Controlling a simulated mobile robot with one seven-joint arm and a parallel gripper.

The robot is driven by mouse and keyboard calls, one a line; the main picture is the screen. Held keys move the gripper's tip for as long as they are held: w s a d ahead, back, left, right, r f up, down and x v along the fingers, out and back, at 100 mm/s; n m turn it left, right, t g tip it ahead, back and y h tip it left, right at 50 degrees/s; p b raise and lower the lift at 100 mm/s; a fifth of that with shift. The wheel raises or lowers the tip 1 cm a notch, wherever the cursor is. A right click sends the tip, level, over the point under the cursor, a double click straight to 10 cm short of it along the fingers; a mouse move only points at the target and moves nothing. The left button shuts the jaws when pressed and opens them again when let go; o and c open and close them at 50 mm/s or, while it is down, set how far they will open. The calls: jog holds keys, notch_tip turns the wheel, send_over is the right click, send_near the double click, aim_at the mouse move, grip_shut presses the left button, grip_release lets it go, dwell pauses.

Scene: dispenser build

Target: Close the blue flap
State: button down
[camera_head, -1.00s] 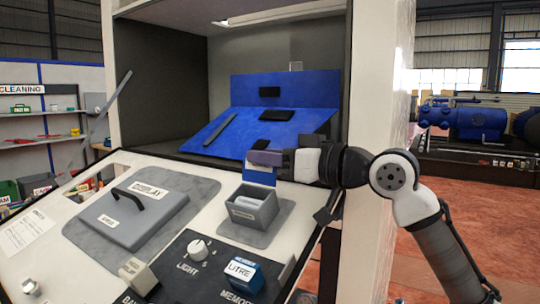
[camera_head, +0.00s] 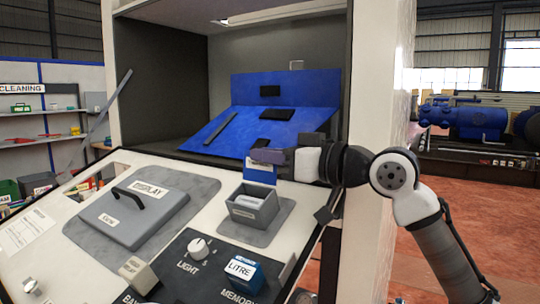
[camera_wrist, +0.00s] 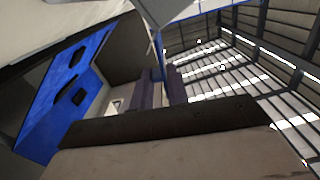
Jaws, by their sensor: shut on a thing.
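A large blue panel sits inside the open cabinet. Its sloping front part (camera_head: 235,130) leans toward the front and its back part (camera_head: 305,88) stands upright behind. Dark rectangles and a grey strip lie on it. I cannot tell which part is the flap. My gripper (camera_head: 266,157) is at the slope's lower right edge, shut on a small blue-and-white piece (camera_head: 260,173) that hangs below the fingers. Whether this piece joins the panel is unclear. In the wrist view, the fingers (camera_wrist: 155,92) are partly hidden by the dark hand, and the blue panel (camera_wrist: 68,88) is at left.
Below is a sloping white console with a grey DISPLAY lid (camera_head: 135,212), a grey open box (camera_head: 252,207), a white LIGHT knob (camera_head: 198,248) and a blue LITRE block (camera_head: 241,270). The white cabinet side wall (camera_head: 378,120) stands close beside my arm.

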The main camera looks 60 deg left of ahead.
aim_at(249, 207)
jog(key=shift+s+n, duration=0.1)
jog(key=shift+n, duration=0.2)
jog(key=s+n, duration=0.1)
jog(key=n, duration=0.1)
jog(key=s+d+n, duration=0.1)
jog(key=n, duration=0.1)
jog(key=shift+n+b, duration=0.3)
jog(key=shift+b, duration=0.1)
jog(key=n, duration=0.1)
jog(key=s+f+n+b, duration=0.1)
jog(key=n, duration=0.1)
jog(key=s+d+n, duration=0.1)
jog(key=n, duration=0.1)
jog(key=shift+f+b, duration=0.15)
jog(key=shift+b, duration=0.25)
jog(key=n, duration=0.2)
jog(key=s+f+n+b, duration=0.1)
jog(key=n, duration=0.1)
jog(key=shift+d+f, duration=0.1)
jog(key=shift+d, duration=0.05)
jog(key=shift+s+d+f+n+b, duration=0.1)
jog(key=shift+f+n+b, duration=0.2)
jog(key=shift+n, duration=0.4)
jog(key=shift+s+d+f+n+b, duration=0.15)
jog(key=shift+f+n+b, duration=0.1)
jog(key=shift+n+b, duration=0.35)
jog(key=shift+s+a+f+n+b, duration=0.1)
jog(key=shift+f+n+b, duration=0.15)
jog(key=shift+n, duration=0.55)
